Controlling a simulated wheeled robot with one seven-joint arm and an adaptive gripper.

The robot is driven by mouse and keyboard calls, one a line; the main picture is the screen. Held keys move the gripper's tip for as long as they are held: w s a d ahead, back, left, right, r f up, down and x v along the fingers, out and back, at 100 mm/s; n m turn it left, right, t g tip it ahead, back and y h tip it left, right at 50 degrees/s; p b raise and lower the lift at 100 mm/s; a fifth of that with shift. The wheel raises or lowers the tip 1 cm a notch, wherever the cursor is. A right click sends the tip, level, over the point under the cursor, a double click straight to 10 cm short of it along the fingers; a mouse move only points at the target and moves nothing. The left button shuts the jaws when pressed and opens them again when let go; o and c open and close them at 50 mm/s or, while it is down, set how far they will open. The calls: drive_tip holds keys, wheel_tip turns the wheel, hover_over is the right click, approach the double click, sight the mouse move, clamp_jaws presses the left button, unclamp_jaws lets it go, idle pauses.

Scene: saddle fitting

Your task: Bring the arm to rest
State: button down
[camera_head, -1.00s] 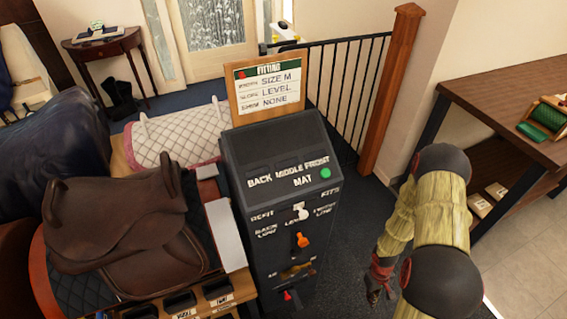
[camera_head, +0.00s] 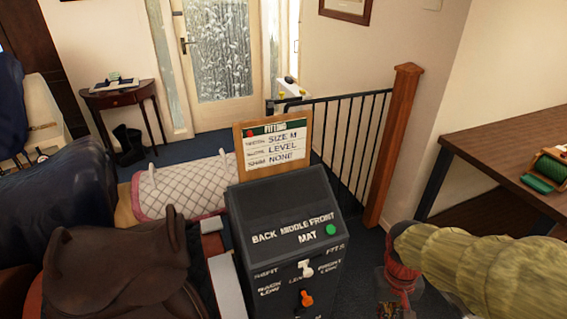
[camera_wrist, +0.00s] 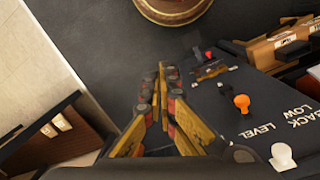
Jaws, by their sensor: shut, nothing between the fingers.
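My arm, in a straw-coloured sleeve, reaches in from the right edge of the head view. My gripper (camera_head: 392,296) hangs low there, right of the black fitting cabinet (camera_head: 290,222) and apart from it. In the wrist view my gripper (camera_wrist: 165,78) has its fingers together and empty, pointing past the cabinet's front over dark floor. The cabinet carries a green button (camera_head: 330,230), a white knob (camera_head: 306,268) and an orange knob (camera_head: 306,298). The orange knob (camera_wrist: 241,101) and a red-tipped lever (camera_wrist: 209,55) also show in the wrist view.
A brown saddle (camera_head: 115,265) stands left of the cabinet. A fitting card (camera_head: 272,146) reads size M, level, none. A wooden post (camera_head: 391,145) with black railing stands behind my gripper. A wooden bench (camera_head: 500,150) is at right. A round wooden thing (camera_wrist: 172,8) tops the wrist view.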

drive_tip(key=s+a+r+t, duration=0.1)
drive_tip(key=a+r+t, duration=0.2)
drive_tip(key=r, duration=0.5)
drive_tip(key=s+a+r+n+t, duration=0.1)
drive_tip(key=a+r+t, duration=0.2)
drive_tip(key=r, duration=0.6)
drive_tip(key=shift+s+a+y+p, duration=0.35)
drive_tip(key=shift+s+a+y, duration=0.05)
drive_tip(key=shift+a, duration=0.4)
